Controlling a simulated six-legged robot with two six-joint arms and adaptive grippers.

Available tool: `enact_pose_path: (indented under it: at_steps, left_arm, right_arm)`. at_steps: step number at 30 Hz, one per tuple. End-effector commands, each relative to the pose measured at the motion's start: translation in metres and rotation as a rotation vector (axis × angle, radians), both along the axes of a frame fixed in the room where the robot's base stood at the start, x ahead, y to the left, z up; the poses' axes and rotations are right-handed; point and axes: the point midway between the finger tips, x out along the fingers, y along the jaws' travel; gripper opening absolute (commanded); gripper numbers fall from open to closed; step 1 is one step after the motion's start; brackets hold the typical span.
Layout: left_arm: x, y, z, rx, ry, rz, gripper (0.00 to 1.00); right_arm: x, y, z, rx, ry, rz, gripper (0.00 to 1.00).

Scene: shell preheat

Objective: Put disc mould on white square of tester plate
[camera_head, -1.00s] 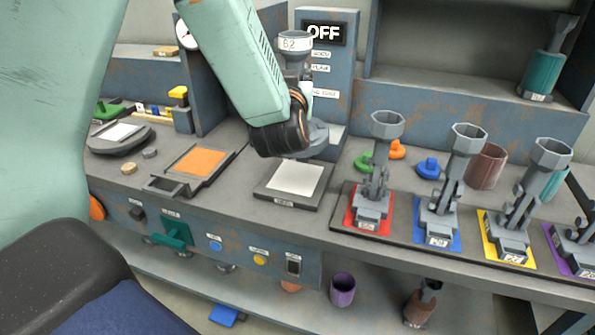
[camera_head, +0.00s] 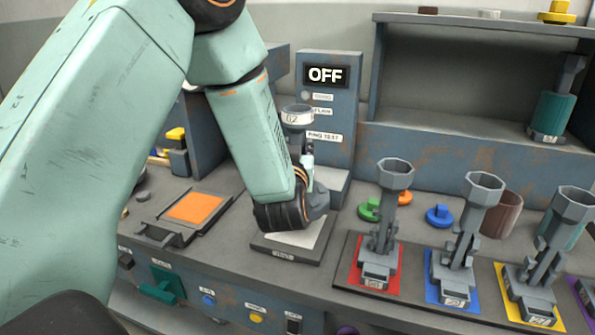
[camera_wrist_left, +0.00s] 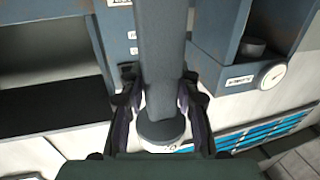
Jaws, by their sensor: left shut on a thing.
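My left gripper (camera_head: 308,172) is shut on a grey mould with a cup-shaped top (camera_head: 297,117) and a white label band, and it holds it upright. The mould's grey shaft (camera_wrist_left: 160,50) and round labelled end (camera_wrist_left: 160,132) show between the fingers in the left wrist view (camera_wrist_left: 160,102). The tester plate (camera_head: 268,250) is a dark slab with a white square (camera_head: 300,238), directly below my left wrist. The wrist hides part of the square and the mould's lower part, so I cannot tell whether they touch. My right gripper is not in view.
A grey tester box (camera_head: 327,95) with an OFF display stands behind the plate. Several similar grey moulds stand on coloured pads, the nearest on a red pad (camera_head: 352,272) to the right. An orange square plate (camera_head: 195,208) lies to the left.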

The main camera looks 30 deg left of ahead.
Motion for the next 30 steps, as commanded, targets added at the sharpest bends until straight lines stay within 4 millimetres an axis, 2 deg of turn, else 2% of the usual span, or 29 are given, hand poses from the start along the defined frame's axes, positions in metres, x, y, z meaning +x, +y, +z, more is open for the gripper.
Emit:
enact_pose_path:
  at_steps: [4,11,23,24,30]
  left_arm:
    - [0.001,0.001,-0.007,0.003,-0.006,0.000,0.00]
    - [0.003,0.001,-0.037,0.003,-0.005,0.001,0.00]
    - [0.003,0.002,-0.041,0.001,-0.005,0.001,0.00]
    - [0.003,0.002,-0.043,0.000,-0.001,0.001,0.32]
    - [0.003,0.002,-0.042,0.000,0.000,0.001,0.49]
  right_arm:
    - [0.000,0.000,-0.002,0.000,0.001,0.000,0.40]
    - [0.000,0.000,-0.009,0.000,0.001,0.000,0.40]
    - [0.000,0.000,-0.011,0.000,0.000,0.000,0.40]
    - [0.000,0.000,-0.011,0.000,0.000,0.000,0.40]
    - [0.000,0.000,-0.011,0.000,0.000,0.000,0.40]
